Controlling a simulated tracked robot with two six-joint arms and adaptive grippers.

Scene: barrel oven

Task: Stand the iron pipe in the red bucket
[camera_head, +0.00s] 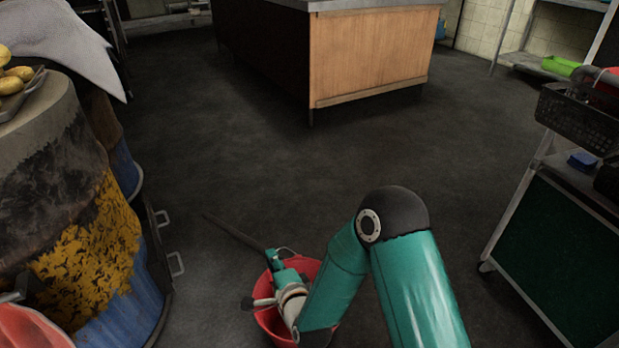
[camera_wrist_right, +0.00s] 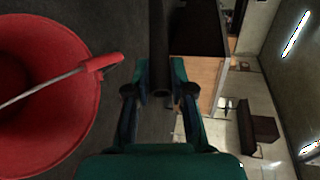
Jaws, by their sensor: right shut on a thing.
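The red bucket (camera_head: 309,267) stands on the dark floor at the bottom centre of the head view, partly hidden by my right arm. In the right wrist view the bucket (camera_wrist_right: 85,125) fills the left side, with its wire handle and red grip across the opening. My right gripper (camera_head: 271,256) is above the bucket's left side and shut on the iron pipe (camera_head: 232,231). The pipe is a thin dark rod reaching from the gripper to the upper left. In the wrist view the pipe (camera_wrist_right: 160,45) is between the two fingers (camera_wrist_right: 160,85), outside the bucket opening. My left gripper is not in view.
A blue and yellow barrel oven (camera_head: 88,245) stands at the left, with a tray of yellow food on top. A wood-panelled counter (camera_head: 368,55) is at the back. A green-sided cart (camera_head: 556,255) stands at the right. The floor between is clear.

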